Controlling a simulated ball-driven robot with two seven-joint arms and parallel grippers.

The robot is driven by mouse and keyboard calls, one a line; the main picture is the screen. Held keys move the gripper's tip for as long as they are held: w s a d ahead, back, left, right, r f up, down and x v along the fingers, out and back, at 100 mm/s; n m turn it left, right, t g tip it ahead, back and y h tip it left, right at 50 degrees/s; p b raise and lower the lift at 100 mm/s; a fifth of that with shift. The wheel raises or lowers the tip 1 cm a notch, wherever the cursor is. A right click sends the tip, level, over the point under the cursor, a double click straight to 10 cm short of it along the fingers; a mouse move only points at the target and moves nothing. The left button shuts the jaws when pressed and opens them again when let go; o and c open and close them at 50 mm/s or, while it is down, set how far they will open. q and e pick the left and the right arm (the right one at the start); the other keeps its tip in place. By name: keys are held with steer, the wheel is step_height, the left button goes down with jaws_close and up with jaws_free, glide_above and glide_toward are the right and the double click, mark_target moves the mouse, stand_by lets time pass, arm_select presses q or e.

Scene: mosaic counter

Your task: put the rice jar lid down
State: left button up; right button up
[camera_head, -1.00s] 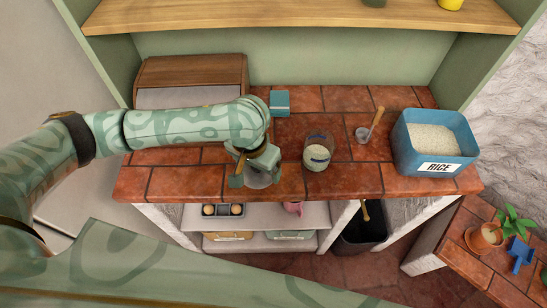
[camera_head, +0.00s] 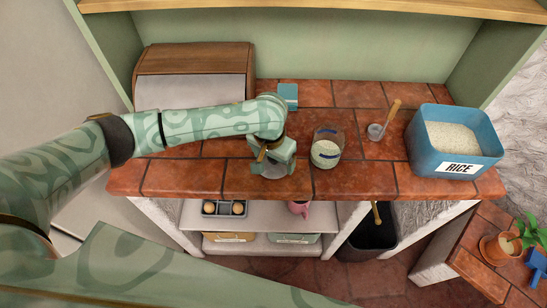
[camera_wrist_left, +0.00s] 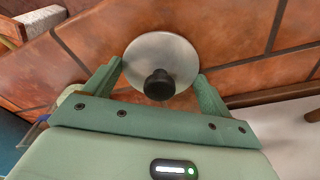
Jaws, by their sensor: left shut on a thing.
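The rice jar lid (camera_wrist_left: 176,55) is a round grey metal disc with a black knob. My left gripper (camera_head: 273,160) is shut on it, with one finger on each side of the rim in the left wrist view. The lid (camera_head: 275,172) is level, low over the front of the tiled counter. I cannot tell whether it touches the tiles. The glass rice jar (camera_head: 326,148) stands without a lid just right of the gripper, with pale rice inside. My right gripper is not in view.
A blue rice bin (camera_head: 425,150) stands on the right of the counter (camera_head: 375,182). A scoop with a wooden handle (camera_head: 378,128) lies left of it. A teal box (camera_head: 288,96) and a wooden bread box (camera_head: 195,62) are behind. The front-left tiles are clear.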

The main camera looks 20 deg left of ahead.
mark_target(270, 160)
arm_select(q)
steer(key=o, duration=0.9)
steer(key=shift+f, duration=0.1)
steer(key=r+p, duration=0.1)
steer(key=r, duration=0.3)
steer(key=s+r+p, duration=0.1)
steer(key=r+p, duration=0.1)
steer(key=r, duration=0.2)
steer(key=r+p, duration=0.2)
steer(key=r, duration=0.2)
steer(key=shift+s+a, duration=0.15)
steer(key=shift+s, duration=0.05)
